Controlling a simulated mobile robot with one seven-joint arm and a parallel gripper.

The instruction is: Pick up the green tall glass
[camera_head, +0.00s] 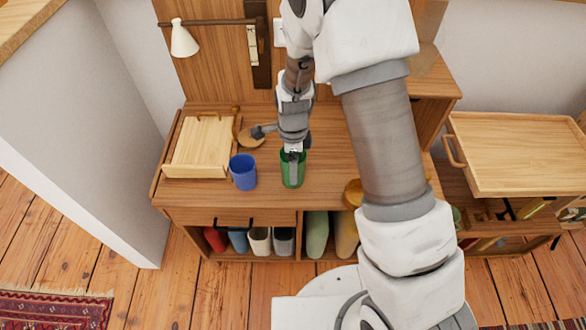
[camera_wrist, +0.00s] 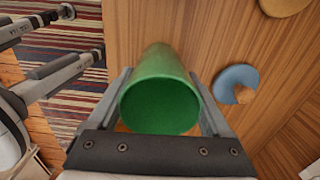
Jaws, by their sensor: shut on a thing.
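The green tall glass (camera_head: 292,172) stands upright on the wooden desk, near its front edge, in the head view. My gripper (camera_head: 292,153) comes down on it from above and is shut on it. In the wrist view the green glass (camera_wrist: 160,95) sits between the two fingers of my gripper (camera_wrist: 163,105), with its open rim toward the camera. The glass looks empty. I cannot tell whether its base touches the desk.
A blue cup (camera_head: 243,173) stands just left of the glass. A wooden box (camera_head: 200,147) lies at the desk's left. A yellowish round thing (camera_head: 353,194) is to the right, partly behind my arm. A lamp (camera_head: 183,40) hangs above. Shelves below the desktop hold several items.

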